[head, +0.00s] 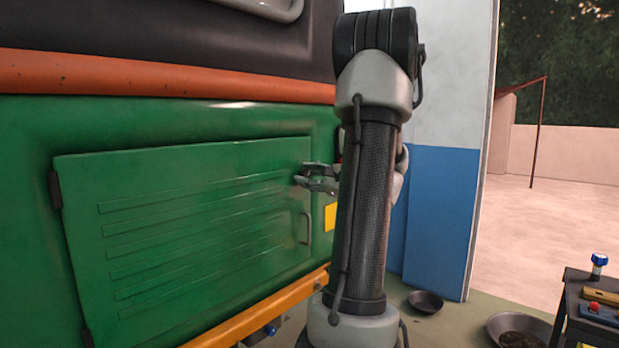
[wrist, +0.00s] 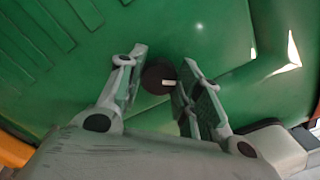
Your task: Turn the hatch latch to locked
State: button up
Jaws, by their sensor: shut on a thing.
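The green hatch (head: 180,240) is a ribbed panel on the side of the green rickshaw body and sits closed in its opening. The hatch latch (wrist: 155,75) shows in the wrist view as a dark round piece with a short pale bar or mark, about level in the picture. My gripper (wrist: 163,62) has a finger on each side of the latch and is shut on it. In the head view, my gripper (head: 300,177) is at the hatch's upper right edge, and the latch is hidden there behind the fingers. I cannot tell whether the latch is locked.
A small handle (head: 307,229) is on the hatch's right side, below my gripper. An orange bar (head: 250,318) runs beneath the hatch. A dark stand (head: 570,310) with tools is at lower right, near a round pan (head: 518,328) and a smaller bowl (head: 426,301).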

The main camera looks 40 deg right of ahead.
jog(key=n, duration=0.3)
jog(key=shift+n, duration=2.1)
jog(key=o, duration=1)
jog(key=s, duration=1.2)
jog(key=shift+d, duration=0.4)
